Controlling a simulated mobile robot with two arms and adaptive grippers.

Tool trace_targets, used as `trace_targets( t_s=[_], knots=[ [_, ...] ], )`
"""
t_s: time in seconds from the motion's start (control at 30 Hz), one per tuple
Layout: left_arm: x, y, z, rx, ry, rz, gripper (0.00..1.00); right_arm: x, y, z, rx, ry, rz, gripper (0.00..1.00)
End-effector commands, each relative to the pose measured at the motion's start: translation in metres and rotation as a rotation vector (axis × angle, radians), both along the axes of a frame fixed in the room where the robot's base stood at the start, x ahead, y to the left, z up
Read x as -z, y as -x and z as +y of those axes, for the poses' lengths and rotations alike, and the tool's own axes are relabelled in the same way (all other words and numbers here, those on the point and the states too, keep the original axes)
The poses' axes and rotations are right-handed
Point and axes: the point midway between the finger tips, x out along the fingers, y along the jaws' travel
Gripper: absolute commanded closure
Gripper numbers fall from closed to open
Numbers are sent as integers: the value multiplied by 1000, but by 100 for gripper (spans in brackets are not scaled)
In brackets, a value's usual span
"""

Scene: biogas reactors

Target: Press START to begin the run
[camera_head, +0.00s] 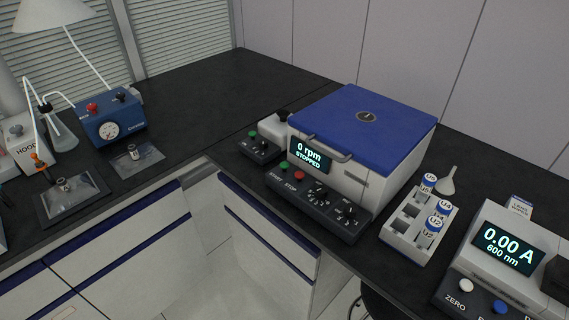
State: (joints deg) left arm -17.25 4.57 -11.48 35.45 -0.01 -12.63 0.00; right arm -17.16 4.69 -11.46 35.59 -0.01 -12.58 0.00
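A centrifuge with a closed blue lid (365,117) stands on the dark bench in the middle right of the head view. Its display (309,155) reads "0 rpm STOPPED". A dark control panel (322,199) runs along its front. The green START button (284,165) is at the panel's left end, with the red STOP button (299,175) just to its right. Two knobs sit farther right on the panel. Nothing covers the START button. Neither of my grippers is in view.
A small dark box (258,150) with its own green button stands left of the panel. A white rack (408,237) of blue-capped tubes and a photometer (510,254) reading 0.00 A stand to the right. A blue pump (110,119) is on the left bench.

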Motion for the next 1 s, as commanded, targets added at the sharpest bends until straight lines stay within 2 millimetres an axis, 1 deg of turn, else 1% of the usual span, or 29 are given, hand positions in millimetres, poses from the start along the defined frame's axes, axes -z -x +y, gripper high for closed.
trace_targets(
  t_s=[0.03,0.33,1.0],
  knots=[
    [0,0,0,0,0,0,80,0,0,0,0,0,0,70],
    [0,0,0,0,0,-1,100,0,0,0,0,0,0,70],
    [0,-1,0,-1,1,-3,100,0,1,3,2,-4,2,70]
  ],
)
